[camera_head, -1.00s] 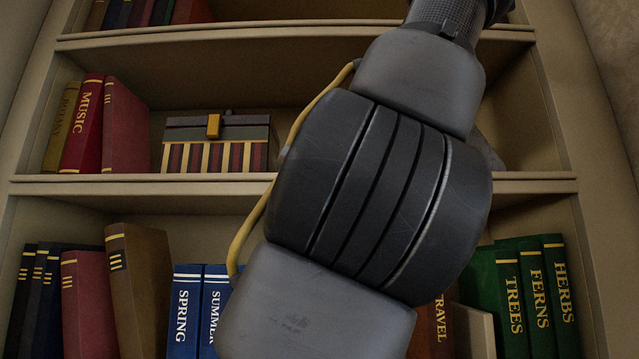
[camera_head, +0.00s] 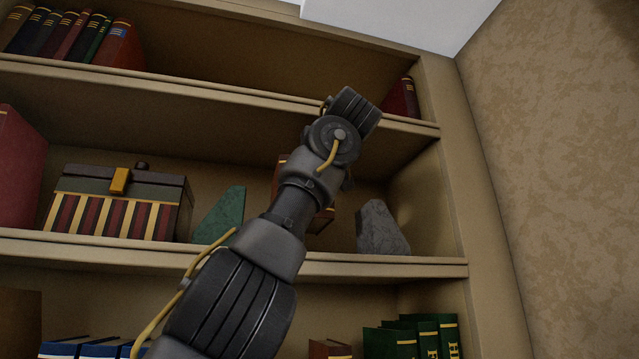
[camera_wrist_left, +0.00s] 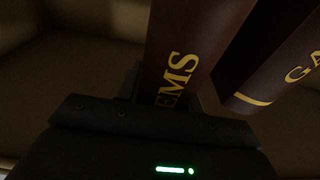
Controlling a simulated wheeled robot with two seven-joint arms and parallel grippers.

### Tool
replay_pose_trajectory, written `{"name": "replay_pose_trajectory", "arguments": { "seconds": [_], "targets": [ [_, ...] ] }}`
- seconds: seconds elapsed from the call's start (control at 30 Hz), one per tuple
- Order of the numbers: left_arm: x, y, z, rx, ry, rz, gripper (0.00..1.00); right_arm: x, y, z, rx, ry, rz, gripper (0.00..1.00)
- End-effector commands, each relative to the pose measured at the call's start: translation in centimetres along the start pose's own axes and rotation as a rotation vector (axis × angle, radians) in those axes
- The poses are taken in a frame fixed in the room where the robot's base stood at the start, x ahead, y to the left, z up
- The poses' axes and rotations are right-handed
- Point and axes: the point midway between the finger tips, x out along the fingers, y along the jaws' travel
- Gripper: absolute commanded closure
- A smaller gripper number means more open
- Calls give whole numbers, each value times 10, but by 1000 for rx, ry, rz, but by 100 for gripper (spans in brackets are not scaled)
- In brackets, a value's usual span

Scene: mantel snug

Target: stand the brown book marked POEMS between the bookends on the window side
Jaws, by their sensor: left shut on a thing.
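In the left wrist view, the brown POEMS book (camera_wrist_left: 190,45) is upright in the jaws of my left gripper (camera_wrist_left: 168,102), its first letters partly hidden. A second dark brown book with yellow letters starting GA (camera_wrist_left: 285,70) is close to its right. In the head view, brown book surfaces (camera_head: 321,222) show behind my left arm on the middle shelf; I cannot tell which book they belong to. The green bookend (camera_head: 220,215) stands left of them and the grey stone bookend (camera_head: 380,230) right. The gripper's jaws are hidden behind my wrist there.
A striped box (camera_head: 115,205) stands left of the green bookend on the middle shelf (camera_head: 400,268). The upper shelf's front edge (camera_head: 230,95) passes close to my wrist. Green books (camera_head: 435,335) stand below. The side wall is right of the grey bookend.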

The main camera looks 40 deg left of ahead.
Motion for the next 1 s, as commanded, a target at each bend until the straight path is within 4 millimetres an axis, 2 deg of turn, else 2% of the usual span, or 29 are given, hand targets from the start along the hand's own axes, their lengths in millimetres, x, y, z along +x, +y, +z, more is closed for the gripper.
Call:
{"name": "replay_pose_trajectory", "arguments": {
  "seconds": [0.37,0.67,0.93,1.0],
  "targets": [
    [-2,0,27,0,3,2,100,4,1,2,-1,-3,1,64],
    [-4,0,34,0,2,2,100,5,1,2,-1,-3,1,64],
    [-8,0,64,2,4,2,100,8,1,2,0,-3,1,64],
    [-5,0,63,1,2,1,100,0,1,1,0,-2,1,64]
  ]
}}
